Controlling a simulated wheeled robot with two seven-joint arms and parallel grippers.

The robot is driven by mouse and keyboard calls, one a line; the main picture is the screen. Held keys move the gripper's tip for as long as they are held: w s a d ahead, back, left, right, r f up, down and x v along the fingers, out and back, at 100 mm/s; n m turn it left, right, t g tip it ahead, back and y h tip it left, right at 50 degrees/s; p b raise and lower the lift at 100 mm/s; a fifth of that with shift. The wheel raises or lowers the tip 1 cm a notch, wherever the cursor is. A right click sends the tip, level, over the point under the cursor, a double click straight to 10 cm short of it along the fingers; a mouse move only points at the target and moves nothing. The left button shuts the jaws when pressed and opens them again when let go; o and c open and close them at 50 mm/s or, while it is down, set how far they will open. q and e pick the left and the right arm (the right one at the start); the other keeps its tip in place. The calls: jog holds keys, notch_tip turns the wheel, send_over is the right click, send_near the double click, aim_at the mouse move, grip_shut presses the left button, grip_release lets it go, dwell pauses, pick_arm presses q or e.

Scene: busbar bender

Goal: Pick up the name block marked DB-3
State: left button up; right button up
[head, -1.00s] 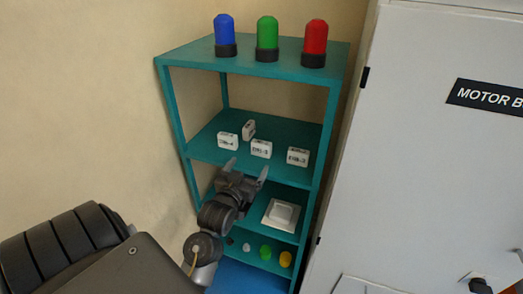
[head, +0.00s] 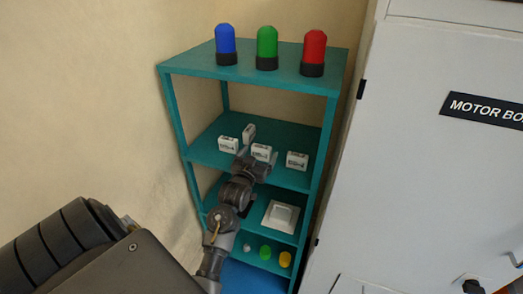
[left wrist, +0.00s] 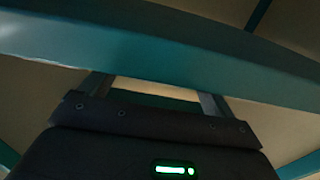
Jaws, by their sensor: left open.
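Several white name blocks stand on the teal shelf's second board: one at the left (head: 228,145), one turned sideways behind (head: 249,132), one in the middle (head: 261,152) and one at the right (head: 297,160). Their dark markings are too small to read surely, so I cannot tell which is DB-3. My left gripper (head: 256,157) is open at the board's front edge, in front of the middle block and partly overlapping it. In the left wrist view its two fingers (left wrist: 155,92) are apart, with no block visible between them. My right gripper is not in view.
The teal shelf (head: 190,66) carries blue (head: 226,45), green (head: 267,48) and red (head: 313,54) lamps on top. Lower boards hold a white square part (head: 281,216) and small coloured pieces. A grey cabinet (head: 420,190) stands close at the right. A teal board edge (left wrist: 160,55) crosses the wrist view.

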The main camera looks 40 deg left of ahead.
pick_arm(q)
jog(key=shift+w+a, duration=0.25)
jog(key=shift+w, duration=0.45)
jog(key=c, duration=1.1)
jog(key=shift+o, duration=0.2)
jog(key=shift+s, duration=0.1)
jog(key=shift+r, duration=0.1)
